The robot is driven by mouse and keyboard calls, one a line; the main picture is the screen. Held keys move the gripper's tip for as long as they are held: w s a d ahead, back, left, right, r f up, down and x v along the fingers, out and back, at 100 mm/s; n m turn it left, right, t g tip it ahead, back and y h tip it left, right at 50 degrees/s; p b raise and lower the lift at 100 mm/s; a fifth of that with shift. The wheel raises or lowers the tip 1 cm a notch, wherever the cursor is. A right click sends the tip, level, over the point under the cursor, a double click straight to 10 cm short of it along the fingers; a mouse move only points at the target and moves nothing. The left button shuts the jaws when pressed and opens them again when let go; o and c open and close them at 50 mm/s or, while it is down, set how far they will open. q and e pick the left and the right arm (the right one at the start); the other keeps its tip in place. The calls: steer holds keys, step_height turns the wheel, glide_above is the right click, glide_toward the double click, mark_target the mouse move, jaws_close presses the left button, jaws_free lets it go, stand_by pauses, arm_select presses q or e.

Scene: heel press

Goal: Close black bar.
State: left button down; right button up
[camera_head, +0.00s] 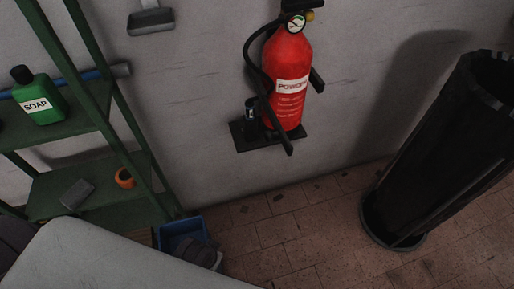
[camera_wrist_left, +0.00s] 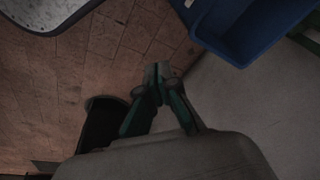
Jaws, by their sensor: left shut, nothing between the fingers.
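I cannot pick out a black bar or a heel press in either view. My left gripper (camera_wrist_left: 157,76) shows in the left wrist view, with its dark green fingers together at the tips and nothing between them. Beyond it are brown floor tiles and a pale grey wall, and it appears apart from everything around it. I cannot clearly make out either gripper in the head view. My right gripper is not in view.
A red fire extinguisher (camera_head: 287,80) hangs on the wall. A green shelf (camera_head: 75,138) at left holds a soap bottle (camera_head: 40,98). A blue box (camera_head: 181,232) sits below it, also in the wrist view (camera_wrist_left: 240,28). A black bin (camera_head: 440,150) stands right on open floor.

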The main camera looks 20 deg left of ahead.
arm_select(q)
steer(key=w+a+r+t+h+b, duration=0.1)
steer(key=w+a+r+t+b, duration=0.1)
steer(key=w+r+t, duration=0.6)
steer(key=w+a+r+t+h+b, duration=0.1)
steer(key=w+a+r+t+b, duration=0.2)
steer(key=w+r, duration=0.85)
steer(key=s+r+m+h+p, duration=0.1)
steer(key=s+r+m+h, duration=0.2)
steer(key=h, duration=0.4)
steer(key=s+r+m+h+p, duration=0.1)
steer(key=r+m+h, duration=0.35)
steer(key=h, duration=0.25)
steer(key=p+x, duration=0.3)
steer(key=x, duration=1.1)
steer(key=shift+d+f+m, duration=0.2)
steer(key=shift+f+m, duration=0.15)
steer(key=shift+f, duration=0.05)
steer(key=shift+s+d, duration=0.1)
steer(key=shift+s, duration=0.05)
